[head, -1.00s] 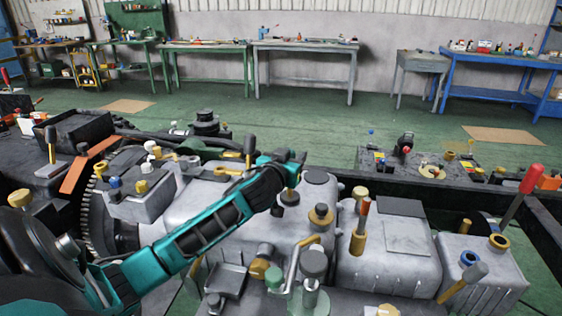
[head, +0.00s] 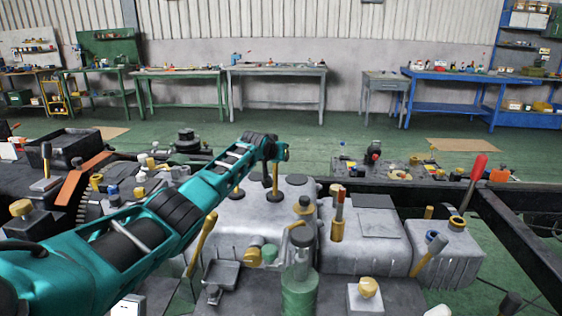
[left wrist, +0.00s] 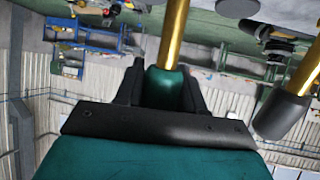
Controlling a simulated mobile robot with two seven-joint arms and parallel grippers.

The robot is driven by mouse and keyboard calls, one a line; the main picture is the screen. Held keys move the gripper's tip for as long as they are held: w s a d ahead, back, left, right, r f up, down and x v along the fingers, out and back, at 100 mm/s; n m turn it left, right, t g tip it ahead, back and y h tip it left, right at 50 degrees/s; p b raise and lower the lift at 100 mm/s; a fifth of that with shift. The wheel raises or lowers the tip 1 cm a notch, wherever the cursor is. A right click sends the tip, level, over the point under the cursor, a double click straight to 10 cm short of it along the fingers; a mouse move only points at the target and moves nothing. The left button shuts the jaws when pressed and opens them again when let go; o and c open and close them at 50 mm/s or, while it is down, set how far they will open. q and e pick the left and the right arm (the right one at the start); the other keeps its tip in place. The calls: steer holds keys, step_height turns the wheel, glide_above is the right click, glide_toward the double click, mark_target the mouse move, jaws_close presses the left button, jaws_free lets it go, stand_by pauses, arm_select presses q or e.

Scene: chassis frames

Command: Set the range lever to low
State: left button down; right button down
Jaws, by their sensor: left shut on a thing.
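My left gripper (head: 272,150) reaches over the grey housing in the head view. In the left wrist view, its dark fingers (left wrist: 160,85) are shut around the teal knob (left wrist: 162,88) of a lever with a gold stem (left wrist: 173,35). In the head view a gold stem (head: 275,178) rises from a round base beneath the gripper; its top is hidden by the hand. A second lever with a dark grey grip (left wrist: 283,115) stands beside it in the left wrist view. No label shows which is the range lever. My right gripper is not in view.
A clear and green cylinder (head: 299,290) stands in front. A dark chassis rail (head: 515,230) runs along the right. Benches line the far wall.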

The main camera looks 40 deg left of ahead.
arm_select(q)
steer(key=shift+w+a+f+g+h, duration=0.25)
steer(key=shift+w+a+g+h, duration=0.05)
steer(key=shift+w+g, duration=0.25)
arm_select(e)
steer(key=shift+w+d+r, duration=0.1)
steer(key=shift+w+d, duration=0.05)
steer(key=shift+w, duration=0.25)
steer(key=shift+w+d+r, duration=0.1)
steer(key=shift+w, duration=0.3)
arm_select(q)
steer(key=c, duration=1.1)
jaws_free()
steer(key=o, duration=0.3)
steer(key=shift+w+f, duration=0.1)
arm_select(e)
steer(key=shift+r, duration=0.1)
